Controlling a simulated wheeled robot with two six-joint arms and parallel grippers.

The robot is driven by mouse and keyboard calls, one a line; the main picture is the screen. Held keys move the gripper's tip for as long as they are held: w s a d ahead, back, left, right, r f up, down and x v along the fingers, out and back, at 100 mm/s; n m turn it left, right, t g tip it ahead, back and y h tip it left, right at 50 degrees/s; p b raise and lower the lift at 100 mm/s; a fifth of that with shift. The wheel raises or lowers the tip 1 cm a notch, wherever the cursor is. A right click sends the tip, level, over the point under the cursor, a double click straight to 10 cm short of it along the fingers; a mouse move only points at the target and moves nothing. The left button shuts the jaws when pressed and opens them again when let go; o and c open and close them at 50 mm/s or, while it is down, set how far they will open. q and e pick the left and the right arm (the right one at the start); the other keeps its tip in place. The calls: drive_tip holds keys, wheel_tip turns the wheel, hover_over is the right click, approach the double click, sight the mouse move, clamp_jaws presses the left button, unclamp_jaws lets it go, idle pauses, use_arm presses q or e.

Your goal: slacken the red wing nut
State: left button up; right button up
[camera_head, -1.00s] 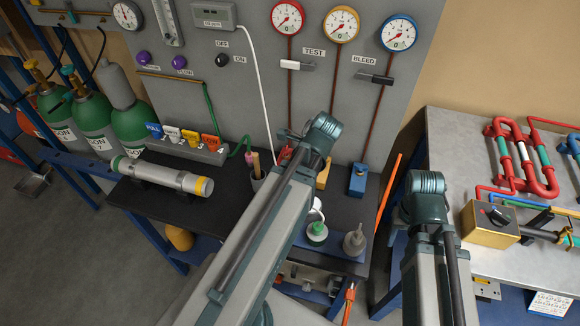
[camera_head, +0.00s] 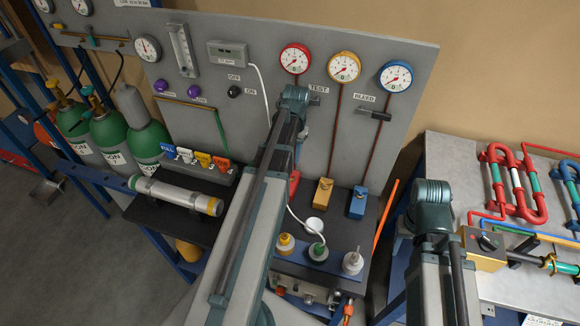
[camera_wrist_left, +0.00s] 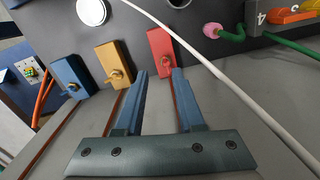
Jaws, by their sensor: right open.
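The red wing nut (camera_wrist_left: 166,71) sits on the lower end of a red block (camera_wrist_left: 161,45) in the left wrist view. My left gripper (camera_wrist_left: 160,74) is open, its two blue fingers pointing at the red block. The nut appears between the fingertips, nearer the right one; I cannot tell whether they touch it. In the head view, a strip of the red block (camera_head: 294,185) shows beside my left arm, which hides the nut and my left gripper. My right arm shows at the right, but its fingers are hidden.
A yellow block (camera_head: 323,192) and a blue block (camera_head: 358,202) stand beside the red one below the gauges. A white cable (camera_wrist_left: 225,72) runs close to my left gripper. Several bottles stand on a blue tray (camera_head: 335,268).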

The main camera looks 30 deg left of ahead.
use_arm(q)
drive_tip(key=shift+w+a+r+n+h, duration=0.15)
drive_tip(key=shift+w+a+r+n, duration=0.2)
drive_tip(key=shift+n, duration=0.25)
drive_tip(key=shift+w+a+r+n+h, duration=0.15)
drive_tip(key=shift+w+a+r+n, duration=0.2)
drive_tip(key=shift+n, duration=0.25)
use_arm(e)
drive_tip(key=shift+r, duration=0.6)
use_arm(q)
drive_tip(key=shift+f, duration=0.2)
wheel_tip(320, 180, down, 14)
drive_tip(key=b, duration=1.3)
drive_tip(key=shift+r, duration=0.15)
use_arm(e)
wheel_tip(320, 180, down, 14)
drive_tip(key=shift+r, duration=0.1)
use_arm(q)
clamp_jaws()
